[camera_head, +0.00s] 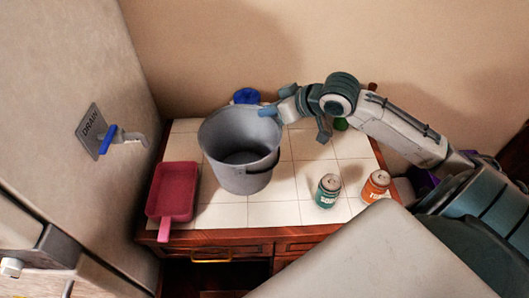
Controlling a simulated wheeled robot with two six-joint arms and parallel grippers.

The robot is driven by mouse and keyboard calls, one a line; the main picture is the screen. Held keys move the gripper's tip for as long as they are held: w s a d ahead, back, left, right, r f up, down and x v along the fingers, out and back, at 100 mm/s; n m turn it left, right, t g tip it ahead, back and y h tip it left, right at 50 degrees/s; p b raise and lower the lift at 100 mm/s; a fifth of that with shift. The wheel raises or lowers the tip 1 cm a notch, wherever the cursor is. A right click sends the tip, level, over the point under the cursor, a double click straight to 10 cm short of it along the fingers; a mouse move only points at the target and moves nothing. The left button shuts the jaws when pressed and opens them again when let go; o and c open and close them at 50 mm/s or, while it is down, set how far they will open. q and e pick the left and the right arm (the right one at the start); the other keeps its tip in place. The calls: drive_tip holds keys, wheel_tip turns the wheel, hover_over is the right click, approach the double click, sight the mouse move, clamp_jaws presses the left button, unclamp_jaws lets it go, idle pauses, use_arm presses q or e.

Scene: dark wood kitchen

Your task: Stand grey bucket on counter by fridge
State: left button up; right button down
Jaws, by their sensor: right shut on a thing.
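The grey bucket (226,165) is at the middle of the white-tiled counter, open side up. It looks roughly upright, perhaps slightly tilted. I cannot tell whether its base rests on the tiles or hangs just above them. My right gripper (272,111) reaches in from the right and is shut on the bucket's rim at its upper right. The counter (273,215) stands beside a tall grey unit with a DRAIN label (91,130), on the left. My left gripper is not in view.
A pink tray (173,191) lies left of the bucket. A green can (328,191) and an orange can (375,186) stand to the right. A blue object (246,96) is behind the bucket. A blue-handled tap (108,139) juts from the grey unit. Tiles between bucket and cans are clear.

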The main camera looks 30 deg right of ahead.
sight(269, 137)
wheel_tip(269, 137, down, 10)
drive_tip(key=shift+r+p, duration=0.1)
drive_tip(key=shift+p, duration=1.1)
drive_tip(key=c, duration=1.5)
unclamp_jaws()
